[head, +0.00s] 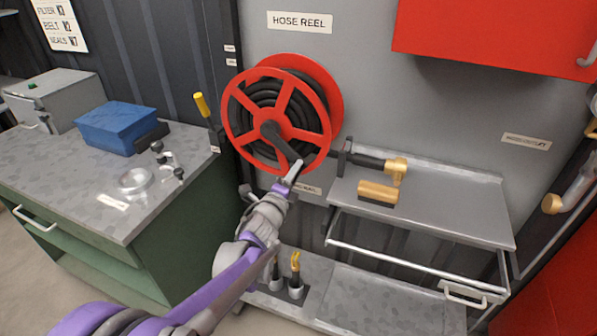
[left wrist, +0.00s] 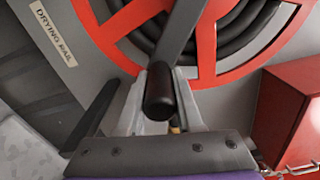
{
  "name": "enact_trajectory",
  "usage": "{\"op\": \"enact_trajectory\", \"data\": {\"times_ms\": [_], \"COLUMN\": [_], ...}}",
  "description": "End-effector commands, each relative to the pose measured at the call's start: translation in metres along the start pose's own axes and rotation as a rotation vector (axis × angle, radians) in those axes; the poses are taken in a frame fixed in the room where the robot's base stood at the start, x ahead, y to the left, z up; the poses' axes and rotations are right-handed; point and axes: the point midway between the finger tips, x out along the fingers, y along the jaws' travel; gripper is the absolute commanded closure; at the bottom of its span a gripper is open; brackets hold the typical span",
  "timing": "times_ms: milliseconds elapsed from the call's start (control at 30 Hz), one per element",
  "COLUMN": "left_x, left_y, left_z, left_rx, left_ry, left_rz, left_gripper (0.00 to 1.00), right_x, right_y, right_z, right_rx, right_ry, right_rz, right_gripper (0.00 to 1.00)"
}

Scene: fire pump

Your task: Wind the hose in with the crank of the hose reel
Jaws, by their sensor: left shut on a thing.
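The red hose reel (head: 230,105) stands on the grey wall panel under the "HOSE REEL" sign, with black hose (head: 262,98) wound on it. Its dark crank arm (head: 281,142) runs from the hub down and to the right. My left gripper (head: 293,172) is at the reel's lower edge. In the left wrist view the fingers (left wrist: 157,100) are on both sides of the dark crank handle (left wrist: 159,92), shut on it. The hose leads right to a brass nozzle (head: 396,170) above the shelf. My right gripper is not in view.
A grey metal shelf (head: 450,200) with a wooden-coloured block (head: 378,192) is right of the reel. A red cabinet (head: 480,30) hangs above. A green workbench (head: 60,190) with a blue box (head: 117,126) stands left.

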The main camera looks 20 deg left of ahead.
Motion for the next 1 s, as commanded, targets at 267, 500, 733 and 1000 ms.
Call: {"op": "enact_trajectory", "data": {"times_ms": [267,500,733,1000], "left_x": [-0.0002,-0.0004,-0.0003,-0.0009], "left_y": [0.0034,0.0039,0.0036,0.0029], "left_z": [0.0025,0.0026,0.0024,0.0021], "left_rx": [0.026,0.026,0.025,0.024], "left_ry": [-0.002,-0.003,-0.002,-0.001], "left_rz": [0.002,0.003,0.002,0.001], "left_gripper": [1.00,1.00,0.36,0.36], "right_x": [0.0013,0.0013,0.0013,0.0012], "right_y": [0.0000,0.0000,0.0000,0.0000], "right_z": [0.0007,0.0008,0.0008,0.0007], "right_rx": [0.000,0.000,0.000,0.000], "right_ry": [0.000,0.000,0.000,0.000], "right_rz": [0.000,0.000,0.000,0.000], "right_gripper": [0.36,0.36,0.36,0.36]}}
